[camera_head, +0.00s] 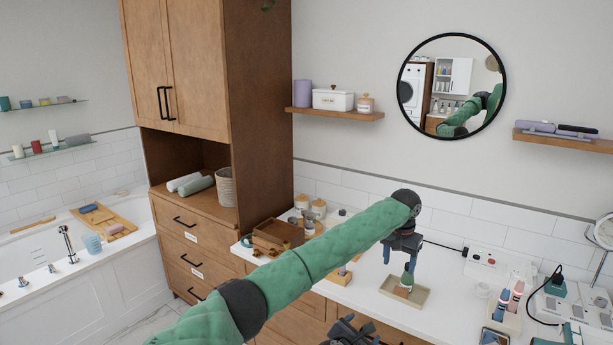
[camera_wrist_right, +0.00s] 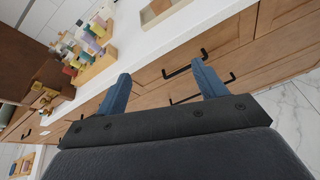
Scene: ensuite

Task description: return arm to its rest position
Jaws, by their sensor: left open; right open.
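My left arm, green-sleeved, reaches from the lower left across the head view. Its left gripper (camera_head: 407,262) points down over the counter, just above a small dark green item (camera_head: 407,279) that stands in a beige tray (camera_head: 420,298). The gripper is open; whether its fingers touch the item cannot be told. My right gripper (camera_wrist_right: 161,68) is open and empty in the right wrist view, in front of the wooden drawer fronts below the counter edge. A dark part of it (camera_head: 350,331) shows at the bottom of the head view.
The white counter (camera_head: 372,285) holds a brown wooden box (camera_head: 277,234), small bottles and, at right, a charging area with cables (camera_head: 556,284). A tall wooden cabinet (camera_head: 262,110) stands behind left. A round mirror (camera_head: 453,86) and shelves hang on the wall.

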